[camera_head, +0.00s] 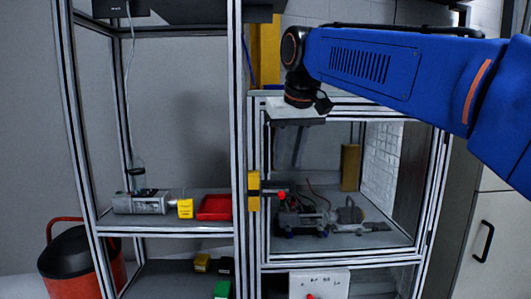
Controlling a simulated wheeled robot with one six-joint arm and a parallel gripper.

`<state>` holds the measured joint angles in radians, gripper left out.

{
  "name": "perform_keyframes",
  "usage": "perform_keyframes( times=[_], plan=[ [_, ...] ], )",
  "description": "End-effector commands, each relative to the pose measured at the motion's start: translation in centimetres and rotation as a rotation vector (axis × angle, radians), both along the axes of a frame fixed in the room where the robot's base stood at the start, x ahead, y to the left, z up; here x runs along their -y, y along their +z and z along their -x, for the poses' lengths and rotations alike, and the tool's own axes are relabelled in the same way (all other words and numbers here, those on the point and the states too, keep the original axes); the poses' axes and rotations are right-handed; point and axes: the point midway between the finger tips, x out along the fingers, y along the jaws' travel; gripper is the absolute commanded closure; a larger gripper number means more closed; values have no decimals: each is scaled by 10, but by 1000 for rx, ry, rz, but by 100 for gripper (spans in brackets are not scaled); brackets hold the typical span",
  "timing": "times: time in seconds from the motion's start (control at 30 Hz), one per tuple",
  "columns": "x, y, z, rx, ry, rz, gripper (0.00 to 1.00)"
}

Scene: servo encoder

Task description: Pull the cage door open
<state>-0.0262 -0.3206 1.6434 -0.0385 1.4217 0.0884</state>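The cage (424,215) is a metal-profile frame at centre right. Its front door frame (342,256) appears flush with the cage, though I cannot tell whether it is fully shut. A yellow block (253,190) sits on the left upright, with a dark bar and a red dot (281,195) beside it, possibly the handle or latch. My blue arm comes in from the right. Its end, my gripper (300,116), is in front of the upper left of the cage, above the bar and apart from it.
Inside the cage is dark equipment (303,217). On the left, an open rack shelf (160,226) holds a grey device, a yellow block and a red tray (215,207). A red and black bin (75,262) stands at lower left. A cabinet (485,240) is at right.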

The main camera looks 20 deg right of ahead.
Motion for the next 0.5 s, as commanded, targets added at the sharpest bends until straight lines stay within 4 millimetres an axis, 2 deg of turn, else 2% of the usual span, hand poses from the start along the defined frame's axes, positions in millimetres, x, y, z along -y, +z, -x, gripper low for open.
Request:
perform_keyframes(
  times=[0.03,0.1,0.23,0.4,0.5],
  plan=[
    [-1,19,-15,1,-5,-1,69],
    [-1,42,-32,-1,-14,-1,69],
    [-3,82,-60,-2,-30,-2,69],
    [-4,118,-86,-5,-49,-3,69],
    [-4,130,-94,-6,-55,-5,69]
  ],
)
